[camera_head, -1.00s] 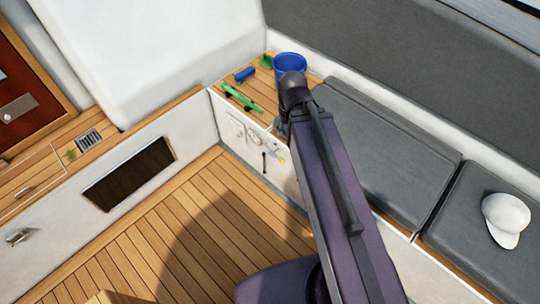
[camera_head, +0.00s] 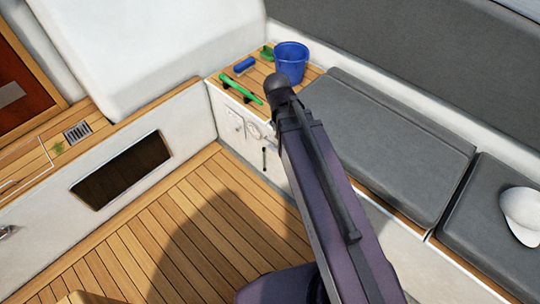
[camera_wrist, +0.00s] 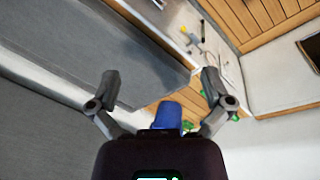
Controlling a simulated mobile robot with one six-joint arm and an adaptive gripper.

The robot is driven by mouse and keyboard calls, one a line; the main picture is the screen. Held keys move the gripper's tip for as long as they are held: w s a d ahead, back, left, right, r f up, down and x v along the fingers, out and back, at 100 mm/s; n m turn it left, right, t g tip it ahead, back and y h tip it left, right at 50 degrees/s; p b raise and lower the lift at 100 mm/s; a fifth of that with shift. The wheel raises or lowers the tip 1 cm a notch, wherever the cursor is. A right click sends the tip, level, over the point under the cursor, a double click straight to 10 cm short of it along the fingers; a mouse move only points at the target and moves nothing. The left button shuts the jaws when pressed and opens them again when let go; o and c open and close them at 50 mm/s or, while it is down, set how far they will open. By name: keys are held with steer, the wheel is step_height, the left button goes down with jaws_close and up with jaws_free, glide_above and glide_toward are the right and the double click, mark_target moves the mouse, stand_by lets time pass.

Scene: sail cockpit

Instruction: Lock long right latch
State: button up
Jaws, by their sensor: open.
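A thin dark upright bar (camera_head: 264,160), perhaps the long latch, is on the white front panel (camera_head: 280,172) below the seat corner. Pale round fittings (camera_head: 252,129) sit to its left. My arm hides the panel to its right, so I cannot tell whether the bar is locked. In the wrist view small fittings (camera_wrist: 188,42) show on the panel, blurred, beyond the right finger. My gripper (camera_wrist: 162,90) is open and empty, its fingers spread over the grey cushion, apart from the panel. In the head view its fingers are hidden.
A blue bucket (camera_head: 291,62), a blue brush (camera_head: 244,64) and green tools (camera_head: 242,88) stand on the wooden corner top. Grey cushions (camera_head: 385,145) and a white cap (camera_head: 522,212) are on the right. The wooden floor (camera_head: 150,240) is clear.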

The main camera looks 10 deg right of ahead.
steer(key=w+a+f+m+t+h+b, duration=0.25)
steer(key=w+f+b, duration=0.25)
steer(key=f+b, duration=0.75)
steer(key=w+a+f+m+t+h+b, duration=0.1)
steer(key=w+f+m+h+b, duration=0.3)
steer(key=f+b, duration=0.8)
steer(key=m+t+h+b, duration=0.2)
steer(key=t+b, duration=0.2)
steer(key=b, duration=1.9)
glide_toward(273, 147)
steer(key=d+r+v, duration=0.1)
steer(key=v, duration=0.5)
steer(key=shift+w+a+f+b, duration=0.1)
steer(key=shift+a+f+b, duration=0.3)
steer(key=shift+a, duration=0.2)
steer(key=shift+d, duration=0.1)
steer(key=b+x, duration=0.5)
steer(key=x, duration=0.8)
steer(key=shift+w+d+f, duration=0.15)
steer(key=shift+d+f, duration=0.1)
steer(key=shift+f, duration=0.05)
steer(key=c, duration=1.1)
steer(key=shift+d, duration=0.1)
